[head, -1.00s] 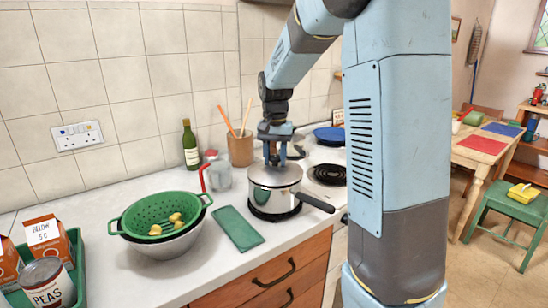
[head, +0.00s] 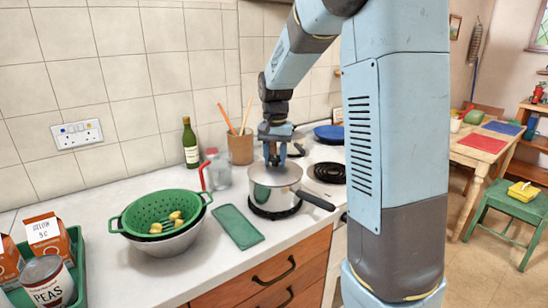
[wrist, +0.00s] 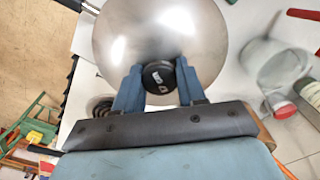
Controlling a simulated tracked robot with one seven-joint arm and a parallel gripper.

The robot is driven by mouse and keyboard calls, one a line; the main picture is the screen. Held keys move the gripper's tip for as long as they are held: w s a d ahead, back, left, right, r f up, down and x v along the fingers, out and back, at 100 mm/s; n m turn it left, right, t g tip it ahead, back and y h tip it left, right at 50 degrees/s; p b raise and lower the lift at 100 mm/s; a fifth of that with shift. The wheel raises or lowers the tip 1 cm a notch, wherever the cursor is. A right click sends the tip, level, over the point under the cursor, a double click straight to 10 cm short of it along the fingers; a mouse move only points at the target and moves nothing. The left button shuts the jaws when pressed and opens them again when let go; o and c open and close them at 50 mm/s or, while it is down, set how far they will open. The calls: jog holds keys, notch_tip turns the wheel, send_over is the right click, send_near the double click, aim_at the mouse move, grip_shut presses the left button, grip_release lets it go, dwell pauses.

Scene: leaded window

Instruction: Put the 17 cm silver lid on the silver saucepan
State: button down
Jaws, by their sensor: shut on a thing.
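The silver saucepan (head: 275,194) stands on the front left hob ring, with its dark handle pointing right. The silver lid (wrist: 155,32) fills the upper middle of the wrist view, with a round black knob (wrist: 159,77). My gripper (head: 273,162) is directly above the pan and points down. In the wrist view my gripper (wrist: 158,85) has its two blue fingers on either side of the knob, shut on it. In the head view the lid appears on or very close to the pan's rim; I cannot tell whether it is fully seated.
A green colander in a bowl (head: 170,245) stands left of the pan, and a green mat (head: 238,227) lies between. A glass jug (head: 218,172), utensil pot (head: 240,148) and bottle (head: 190,145) stand behind. A blue pan (head: 328,134) is at the back right.

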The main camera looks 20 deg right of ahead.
jog(key=shift+f, duration=0.1)
dwell(0.3)
jog(key=c, duration=0.6)
grip_release()
jog(key=shift+o, duration=0.5)
jog(key=o, duration=0.5)
jog(key=shift+r, duration=3.55)
